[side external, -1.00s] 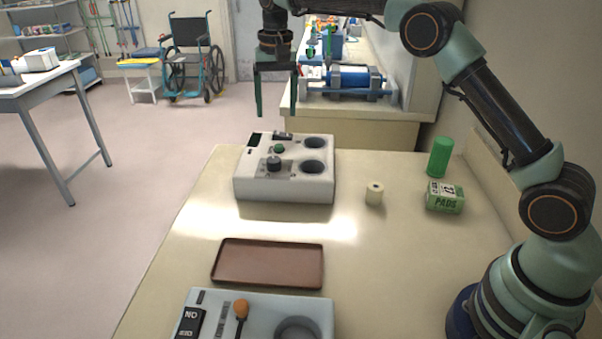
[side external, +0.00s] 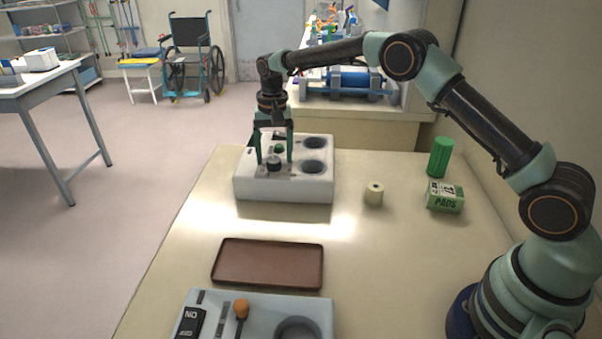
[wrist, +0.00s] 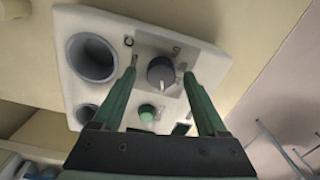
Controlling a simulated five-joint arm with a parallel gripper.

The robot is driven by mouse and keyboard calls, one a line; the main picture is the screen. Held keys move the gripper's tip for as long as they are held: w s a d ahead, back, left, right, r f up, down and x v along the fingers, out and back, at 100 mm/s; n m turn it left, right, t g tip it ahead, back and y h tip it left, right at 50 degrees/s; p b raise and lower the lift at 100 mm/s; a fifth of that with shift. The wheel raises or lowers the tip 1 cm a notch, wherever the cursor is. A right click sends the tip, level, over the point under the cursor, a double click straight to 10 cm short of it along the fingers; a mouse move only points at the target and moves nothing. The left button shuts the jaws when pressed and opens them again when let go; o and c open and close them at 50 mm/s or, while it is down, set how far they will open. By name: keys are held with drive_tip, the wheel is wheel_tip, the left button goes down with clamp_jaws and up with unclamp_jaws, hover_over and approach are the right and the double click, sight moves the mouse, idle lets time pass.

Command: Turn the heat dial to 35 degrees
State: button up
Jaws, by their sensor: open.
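The heat dial (side external: 273,162) is a grey round knob on top of a white control unit (side external: 285,190). In the wrist view the dial (wrist: 161,73) shows a pale pointer line; its scale is too small to read. My gripper (side external: 273,163) is open, pointing down over the unit, with one finger on each side of the dial. In the wrist view my gripper (wrist: 160,70) has its fingertips flanking the dial, with gaps showing. Whether the fingertips are at the dial's height I cannot tell. A green button (wrist: 147,112) sits between the fingers.
The unit has two round wells, one shown here (side external: 314,167). A brown tray (side external: 268,264) and a second control panel (side external: 262,310) lie nearer. A cream roll (side external: 374,194), a green pads box (side external: 445,197) and a green cylinder (side external: 440,157) stand to the right.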

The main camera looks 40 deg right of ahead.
drive_tip(key=shift+f, duration=0.3)
clamp_jaws()
